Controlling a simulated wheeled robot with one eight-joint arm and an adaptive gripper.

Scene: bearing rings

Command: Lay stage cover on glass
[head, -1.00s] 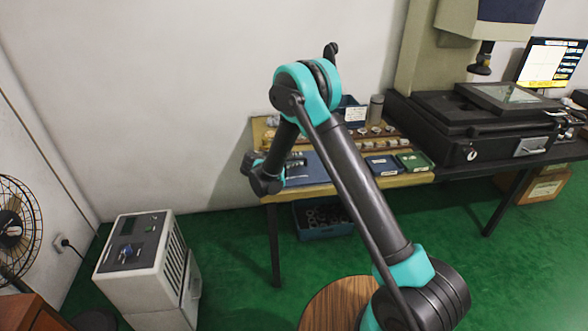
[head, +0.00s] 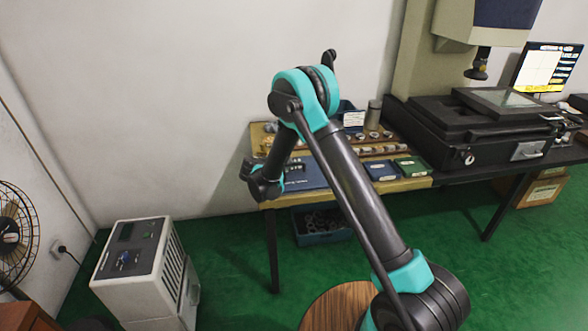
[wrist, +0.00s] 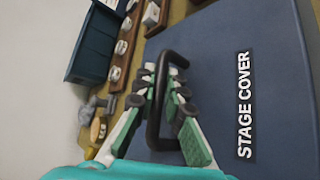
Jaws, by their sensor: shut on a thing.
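The stage cover (wrist: 220,50) is a flat dark blue panel with a white-on-black "STAGE COVER" label and a black bar handle (wrist: 153,108). In the wrist view it fills the right side. My gripper (wrist: 165,85) is shut on the handle, its fingers on both sides of the bar. In the head view the cover (head: 312,176) lies at the left end of the wooden bench, partly behind my arm, and the gripper itself is hidden there. The glass (head: 510,97) is a framed pane on top of the black measuring stage (head: 440,122) at the right.
Wooden racks with small rings (head: 378,150) stand behind the cover. Blue and green boxes (head: 395,167) lie between it and the stage. The measuring head (head: 478,65) hangs above the stage. A blue bin (head: 322,222) sits under the bench. A white cabinet (head: 140,265) stands at left.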

